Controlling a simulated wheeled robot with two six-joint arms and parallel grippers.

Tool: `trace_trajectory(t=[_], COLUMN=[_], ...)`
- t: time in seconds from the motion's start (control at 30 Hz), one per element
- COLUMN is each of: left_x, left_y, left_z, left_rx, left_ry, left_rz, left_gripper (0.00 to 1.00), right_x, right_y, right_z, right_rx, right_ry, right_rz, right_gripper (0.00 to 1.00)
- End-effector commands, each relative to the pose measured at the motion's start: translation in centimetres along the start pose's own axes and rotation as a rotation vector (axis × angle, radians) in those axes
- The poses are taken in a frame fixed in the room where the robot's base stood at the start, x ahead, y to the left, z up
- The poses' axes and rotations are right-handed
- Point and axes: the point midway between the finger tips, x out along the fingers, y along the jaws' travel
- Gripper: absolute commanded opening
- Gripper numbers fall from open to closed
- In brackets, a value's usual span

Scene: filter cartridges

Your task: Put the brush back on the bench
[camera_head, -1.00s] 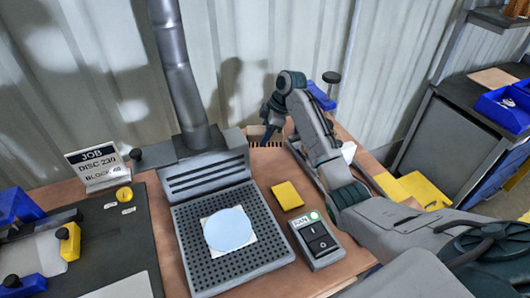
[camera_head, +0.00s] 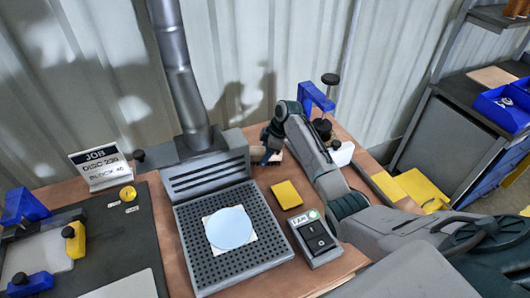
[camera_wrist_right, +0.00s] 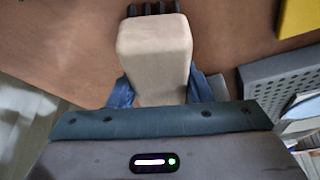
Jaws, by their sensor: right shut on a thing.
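The brush has a pale wooden handle (camera_wrist_right: 155,50) and dark bristles at its far end in the right wrist view. In the head view part of its pale handle (camera_head: 257,150) shows behind the grey perforated unit. My right gripper (camera_wrist_right: 158,95) is shut around the handle; in the head view it (camera_head: 267,153) is at the back of the bench. The brown bench top (camera_wrist_right: 60,50) lies beneath the brush. I cannot tell whether the brush touches it. My left gripper is not in view.
A blue clamp (camera_head: 316,97) stands behind my right arm. A job sign (camera_head: 100,168) stands at the left.

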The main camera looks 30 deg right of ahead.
Motion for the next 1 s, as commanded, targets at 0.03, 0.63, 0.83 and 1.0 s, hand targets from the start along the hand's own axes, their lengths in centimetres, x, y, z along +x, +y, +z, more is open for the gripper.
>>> trace_trajectory(t=[0.03,0.63,0.83,1.0], left_x=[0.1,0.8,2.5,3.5], left_y=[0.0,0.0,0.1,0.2], left_z=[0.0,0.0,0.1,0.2], left_rx=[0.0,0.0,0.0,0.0], left_ry=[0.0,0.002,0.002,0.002], left_rz=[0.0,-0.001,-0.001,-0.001], left_gripper=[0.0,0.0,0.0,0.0], right_x=[0.2,-1.8,-6.0,-9.4], right_y=[0.0,0.1,0.1,0.1], right_z=[0.1,0.0,0.1,0.1], right_rx=[0.0,-0.002,-0.001,-0.001], right_ry=[0.0,0.0,-0.001,-0.001], right_rz=[0.0,0.004,0.005,0.003], right_gripper=[0.24,0.67,0.67,0.67])
